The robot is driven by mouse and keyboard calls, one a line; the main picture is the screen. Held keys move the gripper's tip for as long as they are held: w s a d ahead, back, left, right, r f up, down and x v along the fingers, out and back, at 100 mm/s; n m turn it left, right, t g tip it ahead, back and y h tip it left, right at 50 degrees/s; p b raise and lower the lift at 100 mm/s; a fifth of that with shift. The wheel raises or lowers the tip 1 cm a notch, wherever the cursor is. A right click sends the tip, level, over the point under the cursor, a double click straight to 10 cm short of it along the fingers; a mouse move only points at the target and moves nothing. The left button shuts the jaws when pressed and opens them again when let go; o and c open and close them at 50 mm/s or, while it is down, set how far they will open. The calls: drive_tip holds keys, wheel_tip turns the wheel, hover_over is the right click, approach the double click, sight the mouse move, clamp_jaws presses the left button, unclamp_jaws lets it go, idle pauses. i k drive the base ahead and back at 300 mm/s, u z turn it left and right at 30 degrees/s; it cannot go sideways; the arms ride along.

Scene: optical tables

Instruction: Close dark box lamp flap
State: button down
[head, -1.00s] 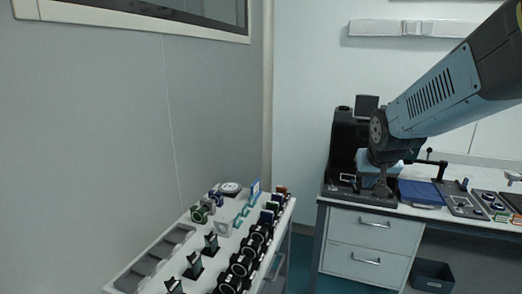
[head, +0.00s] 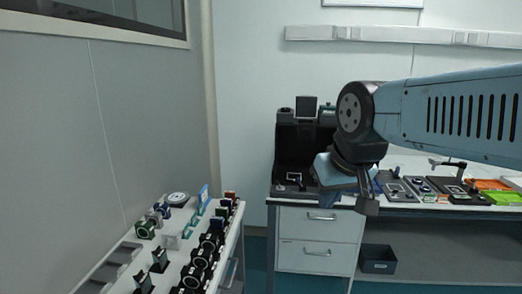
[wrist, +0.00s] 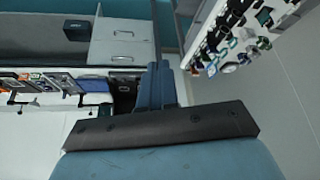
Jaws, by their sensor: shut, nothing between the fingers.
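The dark box (head: 291,142) is a tall black housing at the left end of the optical table in the head view. A square grey panel (head: 306,106) stands upright above its top, between two small dark blocks; I take it for the lamp flap, though its hinge is too small to make out. My gripper (head: 368,206) is shut and empty, pointing down in front of the table's front edge, to the right of the box and lower than the flap. In the wrist view my gripper (wrist: 157,68) has its blue fingers together, and they partly hide a dark object behind them.
The optical table (head: 285,200) holds several trays and optics to the right of my gripper. A white cart (head: 215,246) with many mounted optics stands at the lower left. A dark bin (head: 378,258) is under the table. A gap of floor separates cart and table.

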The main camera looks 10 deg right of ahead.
sight(306, 105)
drive_tip(key=z, duration=0.1)
drive_tip(key=i, duration=0.8)
drive_tip(key=z, duration=0.3)
drive_tip(key=i, duration=1.35)
drive_tip(key=z, duration=0.25)
